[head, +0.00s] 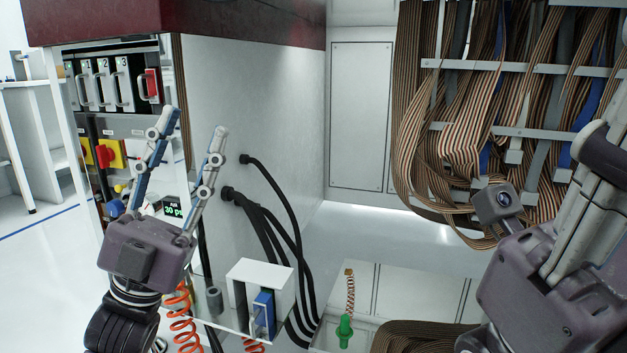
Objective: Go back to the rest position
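My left gripper (192,128) is upright in the left half of the head view. Its two fingers point up and stand apart, with nothing between them. It is in front of the white test handler cabinet (265,110), and its fingers overlap the cabinet's front edge in the picture. My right gripper (592,200) is at the right edge, close to the camera and partly cut off by the frame. Its fingertips are not clearly shown, so I cannot tell how far they are parted. No held object shows at either gripper.
Striped ribbon cables (470,125) hang on a rack at the back right. Black cables (275,225) run down from the cabinet. A small white holder (283,275) with a blue part, an orange coiled hose (183,325) and a green-tipped plug (345,330) are low in the middle.

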